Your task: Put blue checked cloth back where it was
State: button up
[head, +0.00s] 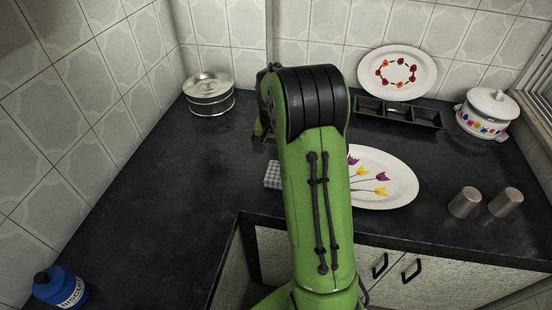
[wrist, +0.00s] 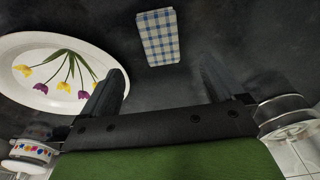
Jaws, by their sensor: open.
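The blue checked cloth (wrist: 158,37) is a folded rectangle lying on the dark counter, beyond my fingertips in the wrist view. In the head view the cloth (head: 272,175) shows just left of my green arm, which may hide part of it. My gripper (wrist: 161,68) is open, its two dark fingers spread apart with only counter between them. The cloth is apart from the fingers in the picture. In the head view my gripper is mostly hidden behind my arm.
An oval tulip plate (head: 392,190) lies right of my arm, with two steel tumblers (head: 465,202) (head: 506,202) beyond. A round steel tin (head: 209,95), black tray (head: 398,113), rose plate (head: 397,74) and white pot (head: 487,113) stand behind. A blue bottle (head: 62,289) is front left. The left counter (head: 150,190) is clear.

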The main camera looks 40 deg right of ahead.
jog(key=s+a+r+n+t, duration=0.2)
jog(key=s+a+r+n, duration=0.3)
jog(key=s+a+r, duration=0.65)
jog(key=s+a+r+n+t, duration=0.1)
jog(key=s+a+n, duration=0.1)
jog(key=s+a, duration=0.2)
jog(key=s+a+r+n+t+y, duration=0.1)
jog(key=s+a+n, duration=0.1)
jog(key=s, duration=0.5)
jog(key=shift+s+a+r+n+t, duration=0.15)
jog(key=shift+s+a+n+t, duration=0.15)
jog(key=shift+a, duration=0.6)
